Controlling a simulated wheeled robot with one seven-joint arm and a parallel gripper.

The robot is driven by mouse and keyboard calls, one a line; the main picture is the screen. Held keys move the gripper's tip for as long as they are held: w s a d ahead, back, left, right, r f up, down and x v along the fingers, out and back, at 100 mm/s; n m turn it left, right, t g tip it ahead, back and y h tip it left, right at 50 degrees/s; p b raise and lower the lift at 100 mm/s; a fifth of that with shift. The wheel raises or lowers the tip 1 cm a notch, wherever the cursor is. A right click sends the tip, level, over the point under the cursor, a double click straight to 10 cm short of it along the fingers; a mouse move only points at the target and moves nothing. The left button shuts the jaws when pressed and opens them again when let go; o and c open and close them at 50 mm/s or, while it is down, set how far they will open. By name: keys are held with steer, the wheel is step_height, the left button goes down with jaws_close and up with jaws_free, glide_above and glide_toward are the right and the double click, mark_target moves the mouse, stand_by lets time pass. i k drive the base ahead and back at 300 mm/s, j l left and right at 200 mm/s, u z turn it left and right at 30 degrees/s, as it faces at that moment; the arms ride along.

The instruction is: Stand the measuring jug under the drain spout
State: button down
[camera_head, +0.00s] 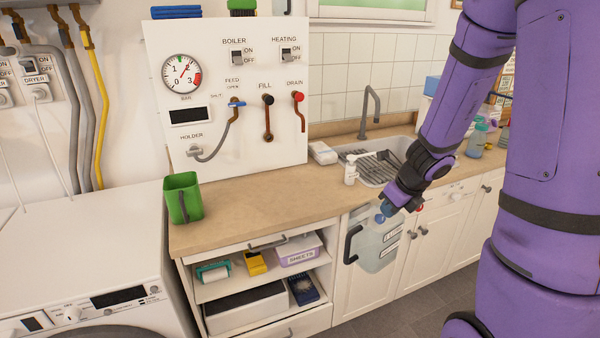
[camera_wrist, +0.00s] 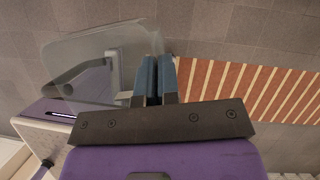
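A clear jug (camera_head: 375,247) with a dark handle and pale labels hangs in front of the white cabinet doors, below the counter edge. I take it to be the measuring jug; it also shows in the wrist view (camera_wrist: 88,52). My gripper (camera_head: 384,214) is at its top edge. The blue fingers (camera_wrist: 157,78) are close together and appear shut on the jug's rim, though the exact contact is hard to see. The drain spout (camera_head: 303,125), a brown pipe below a red knob marked DRAIN, is on the white panel at the back, up and left of my gripper.
A green jug (camera_head: 183,198) stands at the counter's (camera_head: 250,196) left end. The counter below the panel is clear. A soap bottle (camera_head: 350,170) stands near the sink (camera_head: 375,166). An open shelf with boxes is below. A striped mat (camera_wrist: 245,88) lies on the floor.

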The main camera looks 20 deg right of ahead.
mark_target(302, 174)
steer(key=i, duration=1.3)
